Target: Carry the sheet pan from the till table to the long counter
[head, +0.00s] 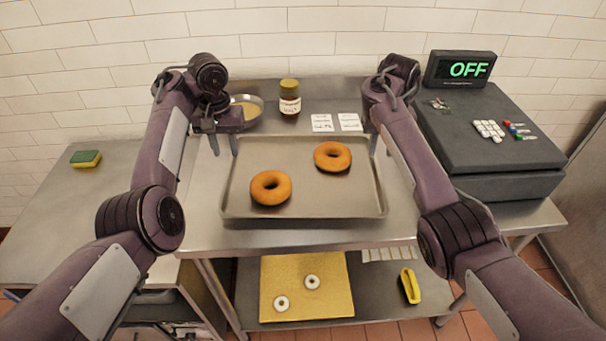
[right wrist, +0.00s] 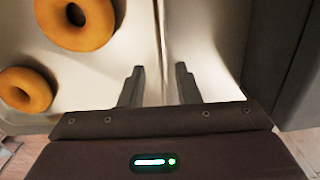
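The sheet pan (head: 300,212) lies flat on the steel till table (head: 415,212), with two brown bagels (head: 270,188) (head: 332,157) on it. My left gripper (head: 224,147) is at the pan's upper left edge, its fingers apart and pointing down on either side of the rim. My right gripper (right wrist: 160,85) is open at the pan's right edge. In the right wrist view the rim runs between its two fingers, with a gap on each side. In the head view my right arm hides most of that gripper. A steel counter (head: 50,210) stands at the left.
The till (head: 490,135) stands right of my right arm. A bowl (head: 248,108), a labelled jar (head: 290,102) and two white cards (head: 335,122) are behind the pan. A sponge (head: 86,159) lies on the left counter, otherwise largely bare. A yellow board (head: 305,285) is on the shelf below.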

